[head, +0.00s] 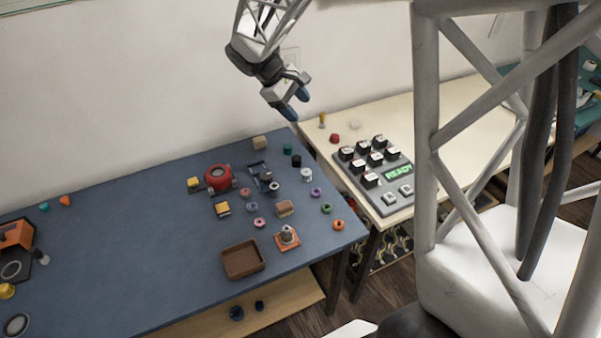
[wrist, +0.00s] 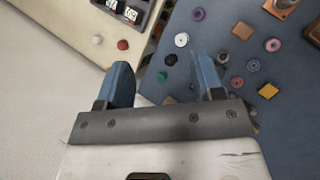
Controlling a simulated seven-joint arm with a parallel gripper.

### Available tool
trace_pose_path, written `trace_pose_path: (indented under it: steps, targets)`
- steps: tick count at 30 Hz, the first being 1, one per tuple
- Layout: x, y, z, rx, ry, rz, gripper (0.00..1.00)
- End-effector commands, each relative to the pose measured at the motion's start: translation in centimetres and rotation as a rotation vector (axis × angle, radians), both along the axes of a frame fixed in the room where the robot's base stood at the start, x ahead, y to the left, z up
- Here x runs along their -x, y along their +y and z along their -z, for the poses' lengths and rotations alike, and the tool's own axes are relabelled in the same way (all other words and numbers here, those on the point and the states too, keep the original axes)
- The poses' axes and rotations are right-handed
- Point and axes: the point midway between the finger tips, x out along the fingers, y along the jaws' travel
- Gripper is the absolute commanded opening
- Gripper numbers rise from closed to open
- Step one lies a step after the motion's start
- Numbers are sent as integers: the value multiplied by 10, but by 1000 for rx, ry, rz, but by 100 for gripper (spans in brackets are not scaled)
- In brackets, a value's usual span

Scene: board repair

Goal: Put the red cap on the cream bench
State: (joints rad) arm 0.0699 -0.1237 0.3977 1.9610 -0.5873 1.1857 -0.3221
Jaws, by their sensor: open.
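The red cap (head: 335,138) sits on the cream bench (head: 455,110), near its back left part, beside the button panel. In the wrist view the red cap (wrist: 123,45) lies on the cream bench top (wrist: 85,18), beyond and left of the fingers. My gripper (head: 294,104) is open and empty. It hangs in the air above the back of the benches, near the gap between them, apart from the cap. In the wrist view its blue fingers (wrist: 163,65) are spread with nothing between them.
A grey panel (head: 392,197) with black switches and a green READY display stands on the cream bench. A yellow-topped peg (head: 322,120) and a pale knob (head: 355,124) are near the cap. The blue bench (head: 130,235) holds many small parts, a red round device (head: 218,177) and a brown tray (head: 262,268).

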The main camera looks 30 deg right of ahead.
Motion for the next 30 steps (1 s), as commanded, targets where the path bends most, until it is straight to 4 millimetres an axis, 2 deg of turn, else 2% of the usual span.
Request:
trace_pose_path:
  steps: [1,6,15,21,30]
  targets:
    - [14,6,-10,-18,-31,19,61]
    - [55,27,-30,-83,-125,87,61]
    - [129,62,-56,-203,-288,213,61]
    - [178,83,-65,-289,-391,300,61]
    - [247,113,-67,-423,-526,428,61]
